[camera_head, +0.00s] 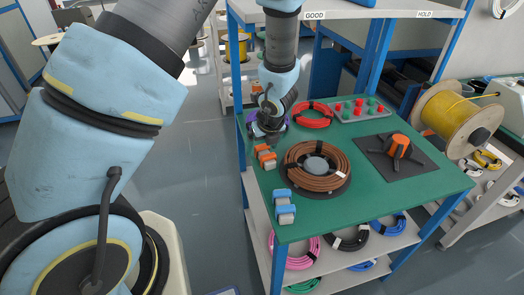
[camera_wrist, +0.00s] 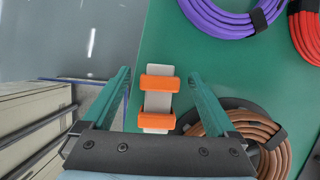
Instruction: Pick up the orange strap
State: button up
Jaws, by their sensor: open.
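Two orange straps are wrapped around a pale block on the green table. In the head view, the farther orange strap (camera_head: 263,149) and nearer orange strap (camera_head: 268,161) are near the table's left edge. In the wrist view, the upper orange strap (camera_wrist: 160,83) and lower orange strap (camera_wrist: 156,121) lie across the pale block (camera_wrist: 158,102). My gripper (camera_wrist: 159,74) is open and empty, with one finger on each side of the block as seen from above. In the head view my gripper (camera_head: 268,131) is just behind the straps, partly hidden by my wrist.
A brown cable coil (camera_head: 300,165) lies right of the straps; a purple coil (camera_wrist: 215,15) and red coil (camera_head: 312,113) lie behind. Blue straps (camera_head: 284,203) are nearer the front.

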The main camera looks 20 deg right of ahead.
jog(key=shift+f, duration=0.15)
jog(key=c, duration=1.4)
notch_tip(320, 180, up, 10)
jog(key=p, duration=0.4)
jog(key=shift+p, duration=0.4)
